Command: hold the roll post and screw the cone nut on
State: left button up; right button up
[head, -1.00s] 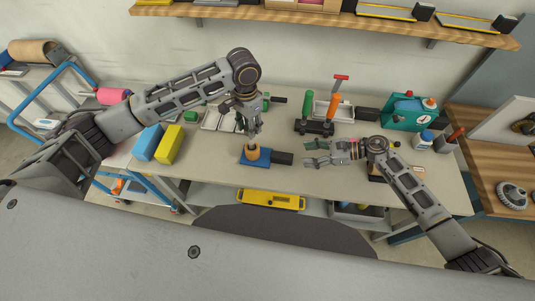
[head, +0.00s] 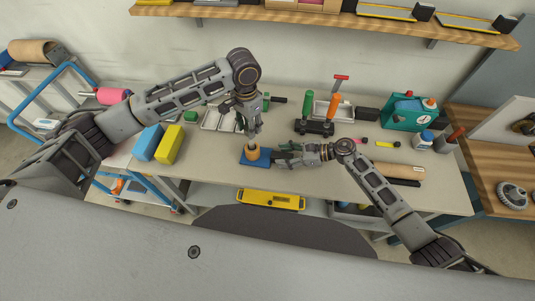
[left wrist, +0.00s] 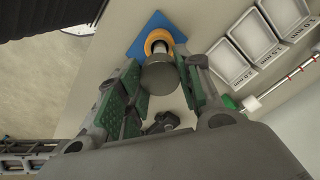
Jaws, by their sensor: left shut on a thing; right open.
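The roll post (left wrist: 158,76) is a grey cylinder standing upright, with an orange-tan ring (left wrist: 158,40) around its lower part; that ring also shows in the head view (head: 252,152). It stands on a blue base plate (head: 247,161). My left gripper (head: 253,133) comes down from above and is shut on the post, its green pads on either side. My right gripper (head: 280,152) is open and low, just right of the base plate, pointing left at it. I cannot make out the cone nut. A dark knobbed thing (left wrist: 165,122) shows below the post in the left wrist view.
Pale trays (head: 220,118) lie behind left. Blue and yellow blocks (head: 169,145) stand left. The front table edge is close to the base plate.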

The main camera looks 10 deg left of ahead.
jog(key=shift+a, duration=0.15)
jog(key=shift+c, duration=0.3)
grip_shut()
